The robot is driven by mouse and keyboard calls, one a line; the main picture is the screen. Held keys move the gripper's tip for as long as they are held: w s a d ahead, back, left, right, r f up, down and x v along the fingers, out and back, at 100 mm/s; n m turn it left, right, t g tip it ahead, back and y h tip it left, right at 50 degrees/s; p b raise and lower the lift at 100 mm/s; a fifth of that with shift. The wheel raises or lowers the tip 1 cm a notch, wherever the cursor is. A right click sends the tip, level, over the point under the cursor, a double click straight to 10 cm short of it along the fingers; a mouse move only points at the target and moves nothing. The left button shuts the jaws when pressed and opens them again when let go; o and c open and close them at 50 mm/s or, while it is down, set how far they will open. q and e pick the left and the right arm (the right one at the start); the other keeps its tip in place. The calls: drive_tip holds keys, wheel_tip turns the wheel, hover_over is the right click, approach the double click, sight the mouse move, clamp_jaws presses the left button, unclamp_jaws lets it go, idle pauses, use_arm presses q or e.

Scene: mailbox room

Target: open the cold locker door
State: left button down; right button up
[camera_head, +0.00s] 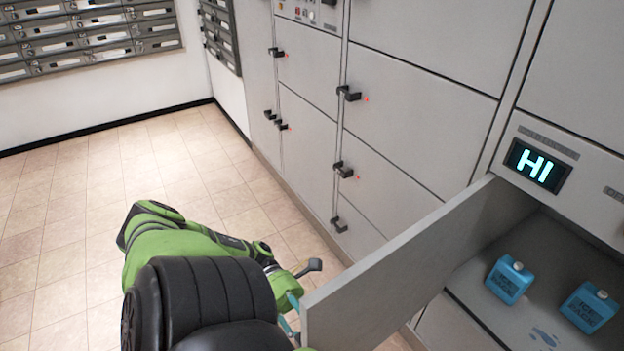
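The cold locker door (395,275) is a grey panel that stands swung well out from the locker front, leaving its compartment (545,250) open. Its dark handle (311,267) sticks out near the door's free edge. My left arm reaches in from the lower left, and my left gripper (291,308) is beside that free edge, just below the handle. My own arm hides much of the gripper, so I cannot tell its opening or whether it touches the door. My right gripper is out of view.
Two blue ice packs (509,279) (589,306) sit inside the compartment, below a display (538,166) reading HI. Several closed grey locker doors (420,130) with dark handles line the wall. Mailboxes (85,40) hang at the back left. The tiled floor (80,220) at left is clear.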

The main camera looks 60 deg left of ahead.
use_arm(q)
drive_tip(key=c, duration=0.8)
unclamp_jaws()
drive_tip(key=shift+a, duration=0.1)
drive_tip(key=a, duration=0.4)
drive_tip(key=s+a, duration=0.1)
drive_tip(key=a, duration=0.2)
drive_tip(key=shift+a, duration=0.1)
